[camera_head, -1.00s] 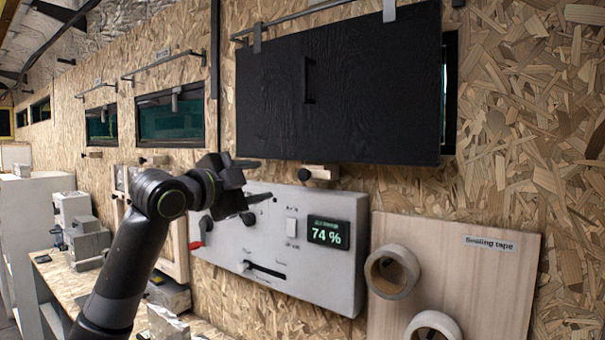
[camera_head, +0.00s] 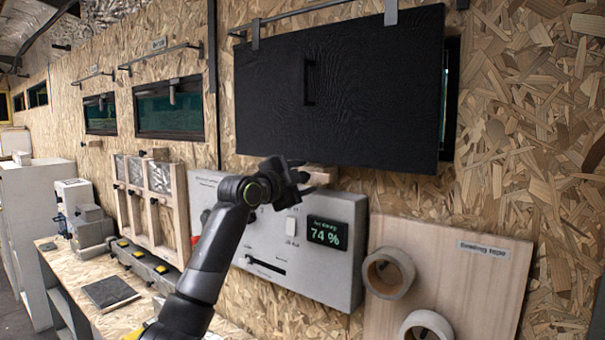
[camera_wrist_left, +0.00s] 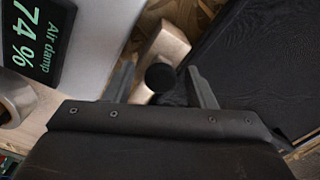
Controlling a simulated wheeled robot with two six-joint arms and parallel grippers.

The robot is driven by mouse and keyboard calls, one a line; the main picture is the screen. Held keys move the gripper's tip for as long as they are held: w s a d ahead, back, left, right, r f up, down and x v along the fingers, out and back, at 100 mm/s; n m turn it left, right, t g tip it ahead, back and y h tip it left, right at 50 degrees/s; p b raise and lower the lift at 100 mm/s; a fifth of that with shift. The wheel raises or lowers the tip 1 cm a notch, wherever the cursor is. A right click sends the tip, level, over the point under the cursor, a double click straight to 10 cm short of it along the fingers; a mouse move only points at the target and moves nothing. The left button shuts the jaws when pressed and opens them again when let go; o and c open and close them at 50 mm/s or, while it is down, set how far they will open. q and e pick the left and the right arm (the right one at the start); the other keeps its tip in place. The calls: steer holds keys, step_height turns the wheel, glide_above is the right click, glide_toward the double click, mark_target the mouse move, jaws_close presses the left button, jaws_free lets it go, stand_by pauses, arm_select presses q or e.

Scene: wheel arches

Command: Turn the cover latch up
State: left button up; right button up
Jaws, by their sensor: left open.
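The black cover (camera_head: 345,85) hangs on a rail over a window in the chipboard wall. The cover latch (camera_head: 329,169) is a pale wooden block at the cover's lower edge, partly hidden behind my left gripper (camera_head: 312,177). In the left wrist view the wooden latch (camera_wrist_left: 169,43) lies beside the cover (camera_wrist_left: 245,60), with a round black knob (camera_wrist_left: 160,77) in front. My left gripper is open, with one finger on each side of the knob. I cannot tell whether the fingers touch it. My right gripper is not in view.
A grey control panel (camera_head: 345,215) with a "74 %" display is just below the latch. A board (camera_head: 475,290) with tape rolls (camera_head: 388,272) stands to its right. A workbench (camera_head: 70,265) with a dark flat item (camera_head: 110,292) is at the lower left.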

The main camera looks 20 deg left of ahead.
arm_select(q)
steer(key=shift+w, duration=0.1)
steer(key=shift+c, duration=0.3)
steer(key=c, duration=0.9)
steer(key=shift+n, duration=0.3)
steer(key=n+p, duration=0.1)
steer(key=n, duration=0.3)
steer(key=shift+r, duration=0.1)
steer(key=n+p, duration=0.1)
steer(key=n, duration=0.3)
steer(key=shift+n, duration=0.4)
steer(key=n+p, duration=0.1)
steer(key=n, duration=0.3)
steer(key=shift+r+p, duration=0.1)
steer(key=shift+p, duration=0.25)
steer(key=shift+n+p, duration=0.65)
steer(key=shift+n, duration=1.55)
steer(key=shift+r, duration=0.15)
